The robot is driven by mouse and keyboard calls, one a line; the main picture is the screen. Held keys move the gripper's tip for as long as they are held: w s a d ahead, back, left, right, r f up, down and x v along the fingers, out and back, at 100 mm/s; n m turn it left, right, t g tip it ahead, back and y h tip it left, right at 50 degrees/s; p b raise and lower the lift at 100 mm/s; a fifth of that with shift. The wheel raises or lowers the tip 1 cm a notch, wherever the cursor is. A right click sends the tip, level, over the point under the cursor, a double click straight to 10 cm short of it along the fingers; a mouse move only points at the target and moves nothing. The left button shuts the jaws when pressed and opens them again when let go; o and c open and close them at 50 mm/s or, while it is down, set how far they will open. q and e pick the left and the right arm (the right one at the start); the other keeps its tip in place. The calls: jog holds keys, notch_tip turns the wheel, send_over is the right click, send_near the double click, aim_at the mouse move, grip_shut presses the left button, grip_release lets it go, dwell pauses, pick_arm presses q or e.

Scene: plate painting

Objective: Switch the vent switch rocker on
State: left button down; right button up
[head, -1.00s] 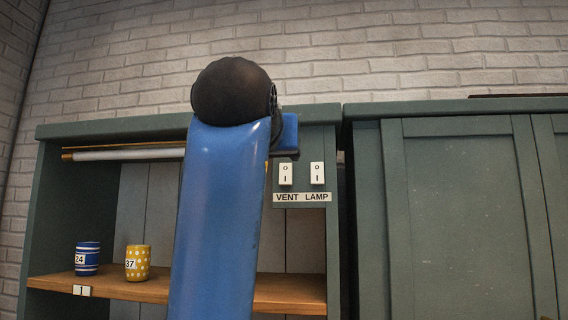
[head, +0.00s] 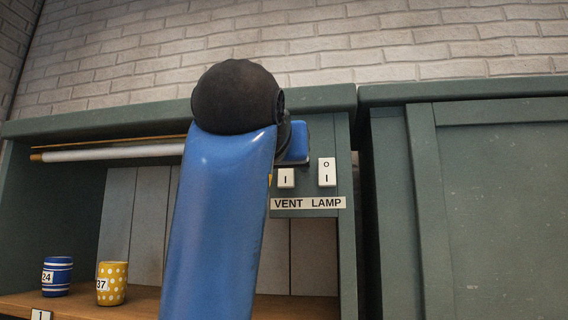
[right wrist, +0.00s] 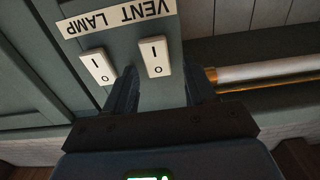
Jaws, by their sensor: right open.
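The vent switch rocker (head: 286,179) is white and sits above the VENT label on the green cabinet; my right arm hides its upper part in the head view. In the right wrist view, upside down, the whole rocker (right wrist: 156,57) shows its I and O marks. Which way it is tipped I cannot tell. My right gripper (right wrist: 161,84) is open and empty, its two dark fingers pointing at the panel on either side of the vent rocker's O end. Whether they touch the panel is unclear. My left gripper is in neither view.
The lamp switch rocker (head: 327,173) is close beside the vent one, just outside a finger in the wrist view. A white tube (head: 115,154) runs under the cabinet top. A blue striped cup (head: 57,277) and a yellow dotted cup (head: 112,284) stand on the shelf (head: 140,301).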

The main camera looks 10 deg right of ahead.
jog(key=shift+s, duration=0.15)
grip_shut()
jog(key=t+b, duration=0.1)
jog(key=b, duration=0.1)
jog(key=f+t+h+b, duration=0.1)
jog(key=t+b, duration=0.1)
jog(key=shift+b, duration=0.4)
jog(key=shift+s+r, duration=0.1)
grip_release()
